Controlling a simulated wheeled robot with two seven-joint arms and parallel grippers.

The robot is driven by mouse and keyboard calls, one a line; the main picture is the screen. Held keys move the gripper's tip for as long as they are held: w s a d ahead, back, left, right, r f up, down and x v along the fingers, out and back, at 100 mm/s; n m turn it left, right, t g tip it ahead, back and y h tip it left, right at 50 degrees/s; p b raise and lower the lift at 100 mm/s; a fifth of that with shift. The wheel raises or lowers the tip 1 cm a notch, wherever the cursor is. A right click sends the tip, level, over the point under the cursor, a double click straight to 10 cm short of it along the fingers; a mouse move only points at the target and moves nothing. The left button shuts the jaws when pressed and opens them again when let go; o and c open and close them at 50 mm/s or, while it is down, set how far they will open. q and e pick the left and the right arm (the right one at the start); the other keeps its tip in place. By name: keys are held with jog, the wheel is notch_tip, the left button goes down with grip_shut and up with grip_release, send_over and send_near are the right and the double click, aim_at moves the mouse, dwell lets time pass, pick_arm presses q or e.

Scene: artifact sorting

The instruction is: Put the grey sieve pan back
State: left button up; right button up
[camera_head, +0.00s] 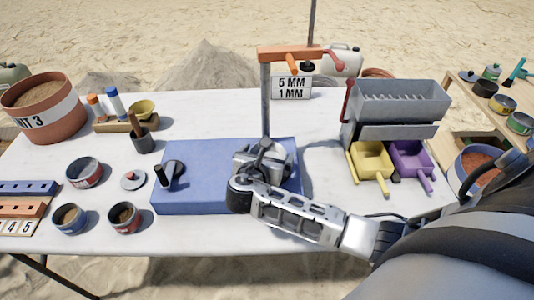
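My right arm comes in from the right, and its gripper (264,152) is over the right part of the blue mat (205,200). A grey, boxy shape shows around the gripper there; I cannot tell whether it is the grey sieve pan or part of the gripper. The fingers are too small and covered to tell whether they are open or shut. A grey sieve unit (400,100) stands at the right, with a yellow pan (370,158) and a purple pan (409,160) at its front. My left gripper is not in view.
A post with an orange arm (290,52) rises behind the mat, near a "5 MM 1 MM" sign (292,87). A black tool (172,174) is on the mat's left. Several small bowls and a large pot (45,108) are at the left.

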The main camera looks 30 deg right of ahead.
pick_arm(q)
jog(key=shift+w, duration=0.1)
pick_arm(e)
jog(key=v, duration=1.2)
jog(key=shift+r, duration=0.15)
